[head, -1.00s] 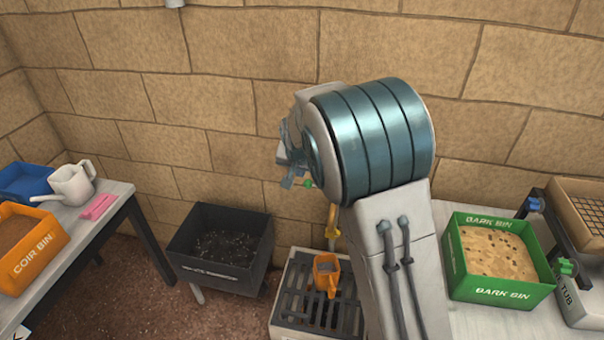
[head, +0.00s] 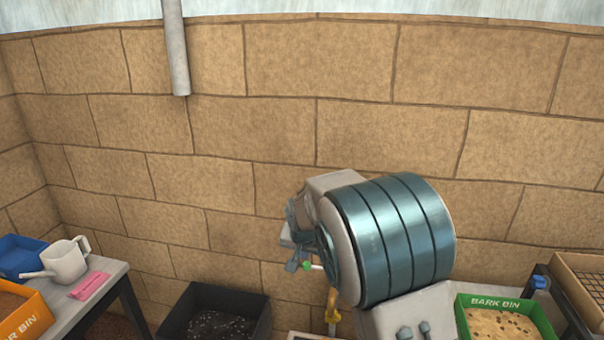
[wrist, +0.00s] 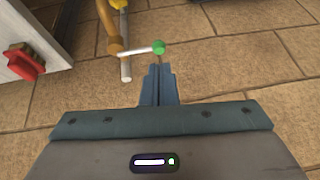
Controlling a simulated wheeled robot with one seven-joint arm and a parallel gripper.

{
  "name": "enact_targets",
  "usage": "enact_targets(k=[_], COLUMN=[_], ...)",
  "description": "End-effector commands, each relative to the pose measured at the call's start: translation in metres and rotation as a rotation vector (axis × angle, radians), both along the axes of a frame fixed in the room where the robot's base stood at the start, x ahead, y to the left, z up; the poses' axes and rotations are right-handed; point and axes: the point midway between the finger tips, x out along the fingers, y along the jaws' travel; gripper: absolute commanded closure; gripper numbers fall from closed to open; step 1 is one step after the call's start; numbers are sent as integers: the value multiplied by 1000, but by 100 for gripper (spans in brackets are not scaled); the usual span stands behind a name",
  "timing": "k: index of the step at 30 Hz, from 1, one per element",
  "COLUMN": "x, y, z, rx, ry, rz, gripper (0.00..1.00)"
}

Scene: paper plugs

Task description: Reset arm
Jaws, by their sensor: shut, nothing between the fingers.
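My gripper (wrist: 158,84) is in the lower middle of the wrist view, its two blue-grey fingers together with nothing between them. In the head view my gripper (head: 291,258) is small and partly hidden behind my arm's big teal joint. A white rod with a green ball end (wrist: 159,47) shows just past the fingertips in the wrist view. I cannot tell whether the fingertips touch it. The green ball (head: 307,266) also shows beside my arm in the head view.
A brass tap-like fitting (head: 332,305) stands below my arm. A black bin (head: 262,325) is at the lower middle, a green bark bin (head: 550,322) at the right.

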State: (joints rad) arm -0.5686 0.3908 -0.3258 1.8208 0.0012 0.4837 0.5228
Motion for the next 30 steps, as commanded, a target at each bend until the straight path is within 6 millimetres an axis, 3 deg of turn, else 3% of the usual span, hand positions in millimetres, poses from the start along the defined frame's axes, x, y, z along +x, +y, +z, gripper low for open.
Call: enact_targets(k=[1, 6, 15, 24, 30], x=[-10, -61, -171, -277, -312], y=[-13, -54, -110, -141, -147], z=[20, 69, 136, 170, 173], rx=[8, 16, 0, -57, -87], ry=[8, 63, 141, 201, 224], rz=[-4, 17, 90, 165, 190], gripper=[100, 100, 100, 100, 100])
